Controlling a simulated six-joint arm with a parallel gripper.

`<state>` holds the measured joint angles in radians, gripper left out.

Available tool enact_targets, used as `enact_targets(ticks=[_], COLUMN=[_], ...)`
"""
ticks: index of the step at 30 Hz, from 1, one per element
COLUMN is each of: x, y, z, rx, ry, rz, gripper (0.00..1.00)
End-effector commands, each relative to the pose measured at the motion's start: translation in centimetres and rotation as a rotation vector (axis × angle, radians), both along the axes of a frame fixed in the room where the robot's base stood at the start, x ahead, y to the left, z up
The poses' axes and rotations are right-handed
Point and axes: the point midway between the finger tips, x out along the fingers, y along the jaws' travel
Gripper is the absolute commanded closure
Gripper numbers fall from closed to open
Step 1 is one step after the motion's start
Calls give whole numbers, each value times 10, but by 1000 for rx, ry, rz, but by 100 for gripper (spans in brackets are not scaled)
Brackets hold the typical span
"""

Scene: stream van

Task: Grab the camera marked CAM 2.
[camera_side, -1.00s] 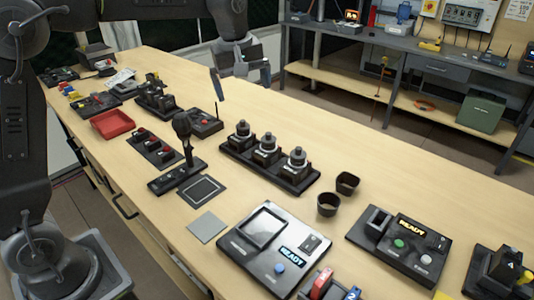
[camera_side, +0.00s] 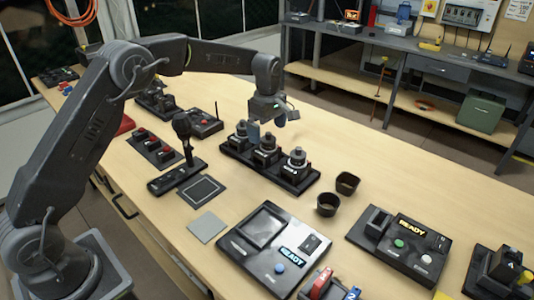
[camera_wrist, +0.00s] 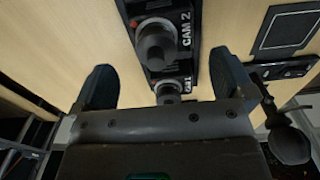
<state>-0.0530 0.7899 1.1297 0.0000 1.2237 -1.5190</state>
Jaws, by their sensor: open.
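The camera marked CAM 2 (camera_wrist: 155,42) shows in the wrist view as a dark round lens on a black base, with white lettering beside it. Another camera, marked CAM 1 (camera_wrist: 168,90), is just below it. In the side view CAM 2 appears to be the middle camera (camera_side: 265,146) of three on a long black rack (camera_side: 238,156). My gripper (camera_side: 268,124) is open and empty above the rack, pointing down. In the wrist view its fingers (camera_wrist: 162,64) are spread wide on either side of the row, with CAM 2 slightly ahead of the fingertips. I see no contact.
A microphone on a stand (camera_side: 183,135) stands left of the rack. Two black cups (camera_side: 327,204) stand to its right. A console with a READY display (camera_side: 272,250) is at the front, and a second READY panel (camera_side: 400,246) sits right. Bare wood lies behind the rack.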

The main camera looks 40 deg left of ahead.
Motion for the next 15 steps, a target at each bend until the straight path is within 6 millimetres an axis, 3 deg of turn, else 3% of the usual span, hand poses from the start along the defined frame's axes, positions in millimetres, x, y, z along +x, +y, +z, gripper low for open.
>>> enact_targets(ticks=[5,15], x=[-1,-4], y=[0,-1], z=[-11,-55], rx=[0,0], ry=[0,-1], rz=[-1,-1], gripper=[0,0])
